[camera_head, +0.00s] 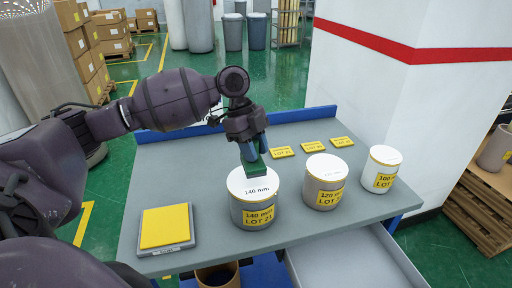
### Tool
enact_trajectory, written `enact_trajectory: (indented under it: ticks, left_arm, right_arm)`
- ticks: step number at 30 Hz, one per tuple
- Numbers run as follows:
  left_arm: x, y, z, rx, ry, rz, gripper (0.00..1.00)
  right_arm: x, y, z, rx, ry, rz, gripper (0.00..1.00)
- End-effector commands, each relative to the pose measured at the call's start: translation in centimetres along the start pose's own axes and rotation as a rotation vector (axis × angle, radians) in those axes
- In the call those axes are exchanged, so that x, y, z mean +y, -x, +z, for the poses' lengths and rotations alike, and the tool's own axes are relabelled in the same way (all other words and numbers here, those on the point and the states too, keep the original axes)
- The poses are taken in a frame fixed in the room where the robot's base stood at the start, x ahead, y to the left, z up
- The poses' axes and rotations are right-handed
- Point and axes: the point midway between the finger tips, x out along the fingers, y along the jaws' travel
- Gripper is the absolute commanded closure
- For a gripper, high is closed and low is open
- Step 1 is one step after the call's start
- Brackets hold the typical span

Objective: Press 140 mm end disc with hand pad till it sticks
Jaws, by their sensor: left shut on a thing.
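The 140 mm roll (252,208) stands upright on the grey table (195,160), with a yellow "LOT 21" label on its side. A white end disc (238,181) marked "140 mm" lies on its top. My left gripper (254,158) is over the disc, pointing down, shut on a green hand pad (254,168). The pad's lower end is at or just above the far part of the disc; I cannot tell whether they touch. The gripper hides part of the disc's far edge. My right gripper is not in view.
The 120 mm roll (325,186) and the 100 mm roll (382,172) stand to the right, each with a white top. Several yellow lot cards (282,152) lie behind. A yellow pad on a grey plate (165,227) lies at left. A white pillar (380,110) stands close behind.

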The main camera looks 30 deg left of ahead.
Motion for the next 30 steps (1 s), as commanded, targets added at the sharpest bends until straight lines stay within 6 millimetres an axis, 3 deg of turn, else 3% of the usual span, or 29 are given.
enact_trajectory:
  ticks: [15,30]
  left_arm:
    - [0.0,-3.4,1.6,0.0,0.002,0.002,0.96]
    - [0.0,-3.5,1.6,0.0,0.0,-0.002,0.96]
  right_arm:
    - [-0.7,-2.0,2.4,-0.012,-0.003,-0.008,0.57]
    - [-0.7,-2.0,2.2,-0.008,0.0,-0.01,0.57]
